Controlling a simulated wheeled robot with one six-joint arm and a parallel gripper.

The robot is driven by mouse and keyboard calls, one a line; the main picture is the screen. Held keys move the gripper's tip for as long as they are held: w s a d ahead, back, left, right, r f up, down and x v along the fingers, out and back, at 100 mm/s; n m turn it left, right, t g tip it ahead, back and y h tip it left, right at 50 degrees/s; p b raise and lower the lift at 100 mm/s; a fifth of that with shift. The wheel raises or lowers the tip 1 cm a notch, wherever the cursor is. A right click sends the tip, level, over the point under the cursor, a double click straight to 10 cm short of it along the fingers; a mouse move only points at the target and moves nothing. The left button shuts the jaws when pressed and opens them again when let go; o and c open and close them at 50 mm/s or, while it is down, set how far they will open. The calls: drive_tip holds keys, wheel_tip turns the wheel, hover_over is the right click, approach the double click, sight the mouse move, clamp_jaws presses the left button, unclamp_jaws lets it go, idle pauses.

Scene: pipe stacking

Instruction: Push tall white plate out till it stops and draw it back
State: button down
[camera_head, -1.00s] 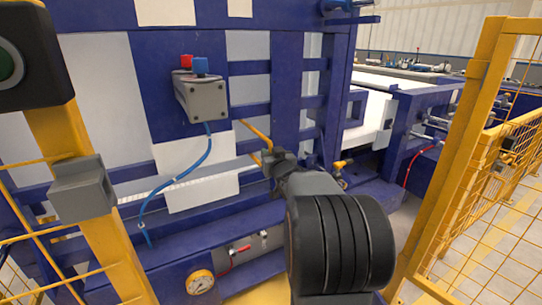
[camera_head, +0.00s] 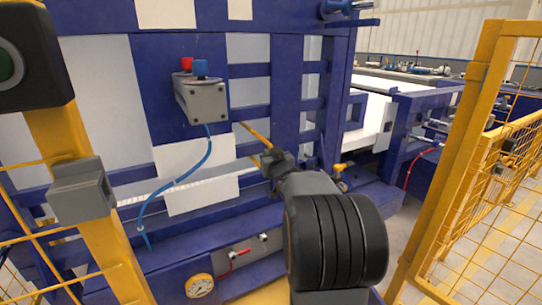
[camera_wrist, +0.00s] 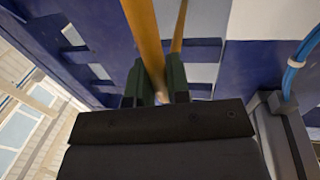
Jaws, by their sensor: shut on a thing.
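A tall white plate (camera_head: 248,103) stands upright in the blue frame, behind the crossbars. Another tall pale plate (camera_head: 90,100) stands at the left. I cannot tell for sure which one the task means. My gripper (camera_head: 273,158) is in front of the frame, low and right of the grey button box. It is shut on a yellow bar (camera_head: 252,131), which slants up and left from the jaws. In the wrist view the yellow bar (camera_wrist: 145,40) runs down between the dark fingers (camera_wrist: 160,85). The bar's far attachment is hidden.
A grey box (camera_head: 201,98) with red and blue buttons juts out, its blue hose (camera_head: 180,178) hanging left of my gripper. A yellow post (camera_head: 80,170) stands at the left, a yellow mesh fence (camera_head: 470,200) at the right. A pressure gauge (camera_head: 199,285) sits low.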

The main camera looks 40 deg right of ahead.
drive_tip(key=x, duration=0.3)
drive_tip(key=a+x, duration=0.1)
drive_tip(key=x, duration=0.4)
drive_tip(key=shift+w+a+p, duration=0.2)
drive_tip(key=shift+w+p, duration=0.1)
drive_tip(key=shift+w, duration=0.35)
drive_tip(key=c, duration=1.1)
unclamp_jaws()
drive_tip(key=p+v, duration=0.2)
drive_tip(key=v, duration=1.2)
drive_tip(key=shift+w, duration=0.1)
